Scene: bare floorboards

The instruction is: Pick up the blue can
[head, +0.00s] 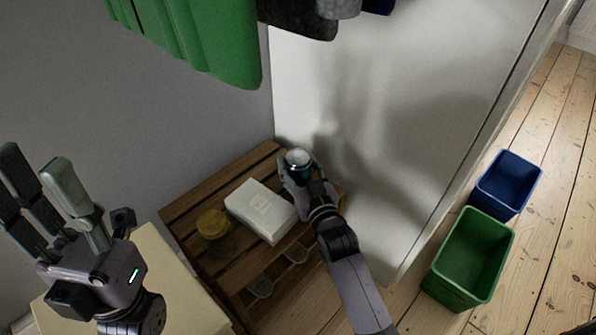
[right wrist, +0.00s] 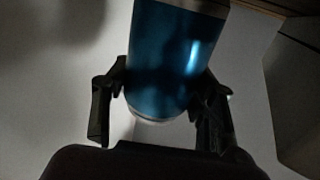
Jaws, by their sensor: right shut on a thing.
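The blue can (right wrist: 165,60) shows large in the right wrist view, between the two fingers of my right gripper (right wrist: 160,100). The fingers are shut on its sides. In the head view only the can's pale top (head: 298,157) and a little of its side show; my right gripper (head: 297,175) hides the rest. The gripper is over the back right part of the slatted wooden bench (head: 180,212). I cannot tell whether the can touches the bench. My left gripper (head: 45,195) is raised at the left of the head view, its fingers spread apart and empty.
A white box (head: 262,210) and a yellow-lidded jar (head: 212,224) stand on the bench, left of my right gripper. A white panel (head: 400,110) rises behind and right of it. Green (head: 470,258) and blue (head: 508,184) bins stand on the floor. Clothes (head: 195,40) hang above.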

